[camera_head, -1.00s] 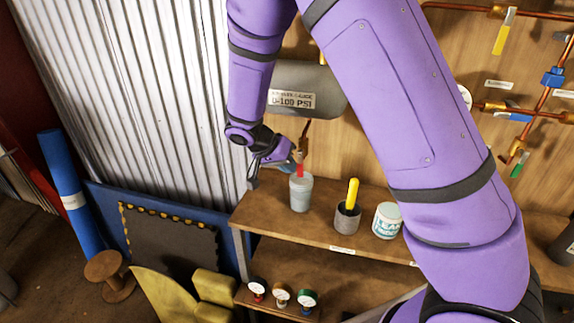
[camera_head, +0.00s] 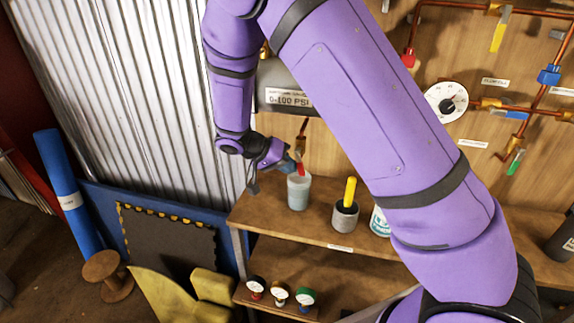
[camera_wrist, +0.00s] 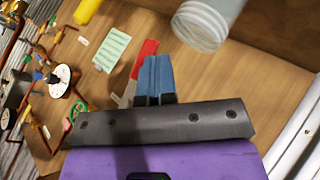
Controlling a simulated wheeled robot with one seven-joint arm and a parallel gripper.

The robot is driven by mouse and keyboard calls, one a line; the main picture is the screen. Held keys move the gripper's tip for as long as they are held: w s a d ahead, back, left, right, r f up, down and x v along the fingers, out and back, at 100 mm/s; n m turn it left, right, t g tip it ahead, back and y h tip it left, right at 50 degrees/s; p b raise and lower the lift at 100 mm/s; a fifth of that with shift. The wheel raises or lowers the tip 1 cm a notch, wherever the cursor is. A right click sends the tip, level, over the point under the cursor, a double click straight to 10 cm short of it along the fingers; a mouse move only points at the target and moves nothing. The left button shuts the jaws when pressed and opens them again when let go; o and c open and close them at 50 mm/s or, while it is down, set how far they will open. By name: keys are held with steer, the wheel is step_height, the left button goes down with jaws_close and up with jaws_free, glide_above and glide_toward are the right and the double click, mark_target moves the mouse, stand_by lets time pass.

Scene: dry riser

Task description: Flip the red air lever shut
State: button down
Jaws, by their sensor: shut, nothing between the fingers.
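The red lever (camera_head: 301,168) hangs below a copper pipe end in the head view, just above a translucent cup. It also shows in the wrist view (camera_wrist: 146,54), partly hidden behind my fingertips. My gripper (camera_head: 291,163) is shut and empty, at the left side of the red lever in the head view. In the wrist view its blue fingertips (camera_wrist: 157,72) are pressed together and overlap the lever's right edge. I cannot tell whether they touch it. The valve body behind my gripper is mostly hidden.
The translucent cup (camera_head: 299,192) stands on the shelf just below my gripper. A grey pot with a yellow handle (camera_head: 345,208) and a white tub (camera_head: 379,222) stand to its right. A dial gauge (camera_head: 446,102) and copper pipes are on the wooden board. Corrugated metal (camera_head: 120,80) is at the left.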

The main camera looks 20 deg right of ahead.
steer(key=g+h, duration=0.1)
steer(key=h, duration=0.1)
steer(key=s+d+n+g+h, duration=0.1)
steer(key=h, duration=0.1)
steer(key=d+n+h, duration=0.1)
steer(key=h, duration=0.1)
steer(key=shift+s+d+f+g, duration=0.1)
steer(key=shift+s+f+g, duration=0.2)
steer(key=shift+g, duration=0.1)
steer(key=n+h, duration=0.1)
steer(key=h, duration=0.1)
steer(key=s+d+r+n+h, duration=0.1)
steer(key=h, duration=0.1)
steer(key=d+n+h, duration=0.1)
steer(key=h, duration=0.1)
steer(key=shift+s+r+g, duration=0.15)
steer(key=shift+s+g, duration=0.05)
steer(key=shift+g, duration=0.2)
steer(key=v, duration=1)
steer(key=shift+a, duration=0.35)
stand_by(0.3)
